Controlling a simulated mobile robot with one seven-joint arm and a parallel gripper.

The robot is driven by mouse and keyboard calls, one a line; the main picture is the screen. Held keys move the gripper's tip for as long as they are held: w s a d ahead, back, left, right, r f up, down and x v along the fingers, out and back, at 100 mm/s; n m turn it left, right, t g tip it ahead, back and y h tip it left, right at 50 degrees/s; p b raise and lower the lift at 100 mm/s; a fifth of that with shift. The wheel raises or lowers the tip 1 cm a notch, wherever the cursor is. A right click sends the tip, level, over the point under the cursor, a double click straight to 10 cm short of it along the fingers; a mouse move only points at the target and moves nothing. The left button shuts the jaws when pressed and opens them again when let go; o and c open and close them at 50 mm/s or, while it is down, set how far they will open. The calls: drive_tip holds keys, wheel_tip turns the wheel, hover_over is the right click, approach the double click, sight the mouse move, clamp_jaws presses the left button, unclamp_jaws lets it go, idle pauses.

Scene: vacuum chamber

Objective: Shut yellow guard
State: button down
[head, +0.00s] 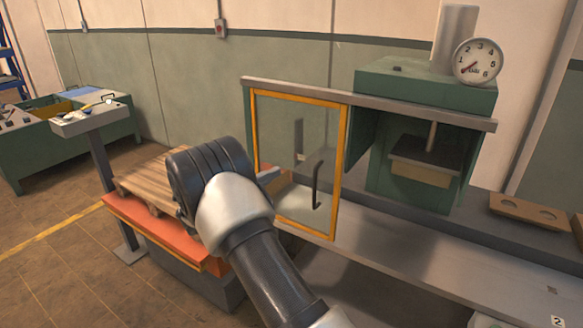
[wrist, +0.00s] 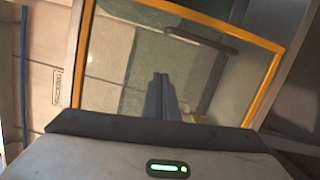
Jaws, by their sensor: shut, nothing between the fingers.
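The yellow guard (head: 343,150) is a clear panel in a yellow frame, hanging from a grey rail (head: 300,92). It stands at the left part of the rail, left of the green press, whose front opening is uncovered. A dark upright handle (head: 316,185) is on the panel; in the wrist view the handle (wrist: 203,40) lies across the upper part of the guard (wrist: 262,95). My gripper (head: 268,175) is at the guard's left edge in the head view, partly hidden by my arm. In the wrist view my gripper (wrist: 160,78) is shut and empty, pointing at the panel; contact cannot be told.
The green press (head: 440,100) with a dial gauge (head: 477,62) stands to the right. A wooden pallet on an orange lift table (head: 150,232) is at the left, beside my arm. A holed board (head: 530,212) lies on the right bench. The rail right of the guard is clear.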

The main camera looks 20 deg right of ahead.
approach(307, 160)
drive_tip(key=x, duration=0.5)
drive_tip(key=shift+w+b, duration=0.15)
drive_tip(key=shift+b, duration=0.15)
drive_tip(key=shift+s+d+r, duration=0.25)
drive_tip(key=shift+s+d, duration=0.3)
drive_tip(key=shift+s, duration=0.05)
drive_tip(key=shift+s+d+r, duration=0.25)
drive_tip(key=shift+s+d, duration=0.25)
drive_tip(key=shift+s, duration=0.1)
drive_tip(key=shift+s+d, duration=0.2)
drive_tip(key=shift+s, duration=0.1)
drive_tip(key=shift+d, duration=0.1)
